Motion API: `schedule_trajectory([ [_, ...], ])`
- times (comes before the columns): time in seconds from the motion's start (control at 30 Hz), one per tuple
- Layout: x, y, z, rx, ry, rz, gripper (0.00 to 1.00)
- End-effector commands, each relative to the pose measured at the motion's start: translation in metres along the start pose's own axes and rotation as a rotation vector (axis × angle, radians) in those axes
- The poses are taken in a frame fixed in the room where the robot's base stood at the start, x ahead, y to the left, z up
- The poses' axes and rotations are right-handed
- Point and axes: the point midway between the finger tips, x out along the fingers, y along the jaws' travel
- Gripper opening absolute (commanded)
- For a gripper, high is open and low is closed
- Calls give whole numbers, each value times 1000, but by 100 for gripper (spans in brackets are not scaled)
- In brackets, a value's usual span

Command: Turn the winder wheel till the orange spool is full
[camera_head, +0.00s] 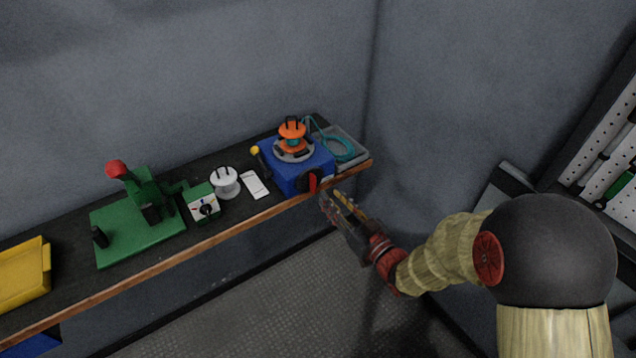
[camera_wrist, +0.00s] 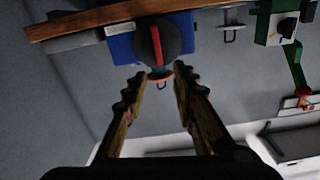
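The winder is a blue box (camera_head: 298,172) at the right end of the bench. The orange spool (camera_head: 292,131) stands upright on a grey disc on top of it; how full it is cannot be told. A black round knob (camera_head: 310,183) with a red bar is on the box front, and it shows large in the wrist view (camera_wrist: 157,42). A yellow-tipped lever (camera_head: 255,150) is at the box's left side. Which part is the winder wheel is unclear. My gripper (camera_head: 331,198) is open and empty in front of the knob, apart from it; the wrist view shows its spread fingers (camera_wrist: 158,88).
A grey tray (camera_head: 360,160) with a teal wire coil (camera_head: 339,148) stands right of the box. A white card (camera_head: 254,185), white spool (camera_head: 224,182), green-and-white dial box (camera_head: 202,204) and green machine (camera_head: 139,215) stand left. A yellow bin (camera_head: 24,272) is far left. The floor before the bench is clear.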

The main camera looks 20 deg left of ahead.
Motion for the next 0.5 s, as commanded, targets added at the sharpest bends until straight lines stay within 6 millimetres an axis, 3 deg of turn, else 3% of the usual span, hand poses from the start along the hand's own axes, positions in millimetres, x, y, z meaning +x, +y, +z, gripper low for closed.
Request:
schedule_trajectory([
  [0.27,8,0,2,-129,-5,1,27],
  [0.5,43,0,3,-128,-4,0,27],
])
